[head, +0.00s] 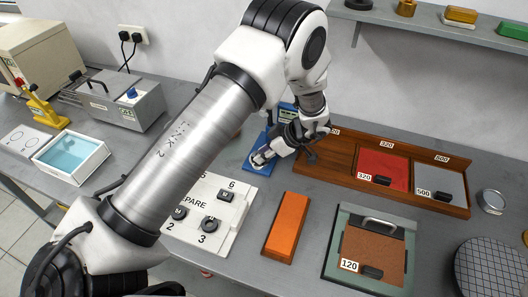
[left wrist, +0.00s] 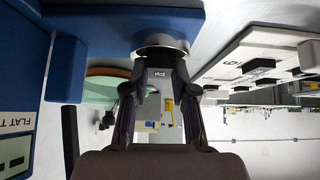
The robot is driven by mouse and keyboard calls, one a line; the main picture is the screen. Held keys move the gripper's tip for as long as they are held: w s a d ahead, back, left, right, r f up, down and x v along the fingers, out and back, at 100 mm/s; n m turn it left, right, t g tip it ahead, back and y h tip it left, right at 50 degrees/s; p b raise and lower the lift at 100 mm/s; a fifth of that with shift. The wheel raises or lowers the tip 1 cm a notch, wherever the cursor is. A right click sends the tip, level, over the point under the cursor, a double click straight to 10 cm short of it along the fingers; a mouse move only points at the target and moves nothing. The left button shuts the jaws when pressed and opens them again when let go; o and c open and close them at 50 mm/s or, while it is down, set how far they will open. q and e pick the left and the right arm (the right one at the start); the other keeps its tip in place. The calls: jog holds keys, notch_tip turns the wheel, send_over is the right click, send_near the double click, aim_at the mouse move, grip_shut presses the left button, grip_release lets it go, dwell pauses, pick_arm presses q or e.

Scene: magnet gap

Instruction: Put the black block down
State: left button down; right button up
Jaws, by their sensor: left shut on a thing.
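My left gripper (head: 262,157) is over the blue stand (head: 254,163) in the middle of the table. In the head view the gripper hides the block. My right gripper is in neither view.
Right of the stand are a wooden tray (head: 318,170) with sandpaper sheets and dark blocks, an orange bar (head: 286,227) and a green-grey frame (head: 342,252). A white numbered board (head: 235,232) with dark pieces lies in front. Bare grey table shows between them.

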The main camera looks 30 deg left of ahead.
pick_arm(q)
jog(key=shift+s+f, duration=0.1)
jog(key=shift+f, duration=0.1)
jog(key=shift+f, duration=0.1)
jog(key=c, duration=0.9)
grip_release()
jog(key=shift+s+d+f, duration=0.1)
jog(key=shift+s+f, duration=0.05)
jog(key=shift+s, duration=0.05)
jog(key=shift+c, duration=0.2)
jog(key=shift+f, duration=0.1)
jog(key=shift+w+r, duration=0.15)
jog(key=shift+r, duration=0.15)
jog(key=b+v, duration=0.1)
jog(key=v, duration=1.1)
jog(key=shift+r+b, duration=0.4)
jog(key=shift+w, duration=0.15)
